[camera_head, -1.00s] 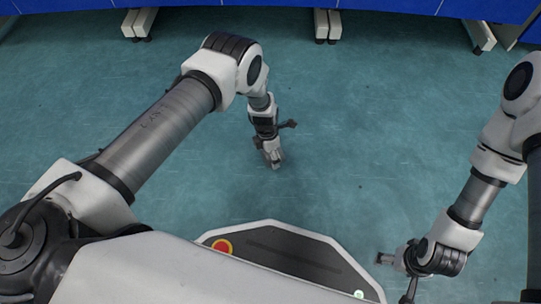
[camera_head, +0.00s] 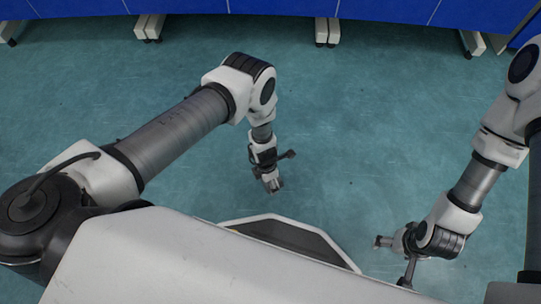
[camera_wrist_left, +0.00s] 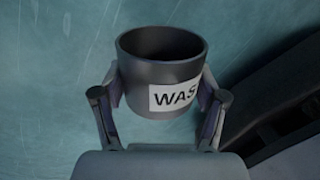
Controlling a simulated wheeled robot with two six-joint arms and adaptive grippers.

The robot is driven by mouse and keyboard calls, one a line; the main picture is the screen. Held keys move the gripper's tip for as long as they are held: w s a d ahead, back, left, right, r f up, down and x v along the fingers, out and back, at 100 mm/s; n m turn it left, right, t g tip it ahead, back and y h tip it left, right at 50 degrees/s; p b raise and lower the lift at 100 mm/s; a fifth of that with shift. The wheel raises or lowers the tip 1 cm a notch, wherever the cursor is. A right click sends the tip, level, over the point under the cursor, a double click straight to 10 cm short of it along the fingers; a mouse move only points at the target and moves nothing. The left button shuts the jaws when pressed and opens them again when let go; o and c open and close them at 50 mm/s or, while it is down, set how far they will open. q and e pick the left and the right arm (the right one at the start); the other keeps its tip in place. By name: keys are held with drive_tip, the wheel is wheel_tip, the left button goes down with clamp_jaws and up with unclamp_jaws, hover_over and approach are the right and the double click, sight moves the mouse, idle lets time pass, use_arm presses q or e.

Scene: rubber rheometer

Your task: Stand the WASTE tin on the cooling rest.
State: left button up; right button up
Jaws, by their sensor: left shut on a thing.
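The WASTE tin (camera_wrist_left: 150,72) is a dark grey, open-topped cylinder with a white label, on which "WAS" can be read in the left wrist view. My left gripper (camera_wrist_left: 160,104) is shut on it, one finger on each side, and the tin looks empty, though its inside is dark. In the head view my left gripper (camera_head: 272,184) points down over the floor, and the tin cannot be made out clearly there. My right gripper (camera_head: 382,242) is at the lower right, small and seen from above; its jaw opening cannot be judged. The cooling rest is not in view.
Blue bench fronts (camera_head: 270,8) with white feet (camera_head: 327,32) run along the top of the head view. The teal floor (camera_head: 390,120) between my arms is clear.

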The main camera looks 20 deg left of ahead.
sight(268, 188)
use_arm(q)
drive_tip(key=shift+s+d+r+p, duration=0.15)
drive_tip(key=shift+s+r+p, duration=0.1)
drive_tip(key=shift+s+p, duration=0.35)
drive_tip(key=shift+s+d+r+p, duration=0.15)
drive_tip(key=shift+s+r+p, duration=0.05)
drive_tip(key=shift+s+p, duration=0.35)
drive_tip(key=shift+s+d+f+p, duration=0.1)
drive_tip(key=shift+s+f+p, duration=0.2)
drive_tip(key=shift+s, duration=0.1)
drive_tip(key=shift+w, duration=0.15)
use_arm(e)
wheel_tip(268, 188, up, 5)
drive_tip(key=shift+f, duration=0.2)
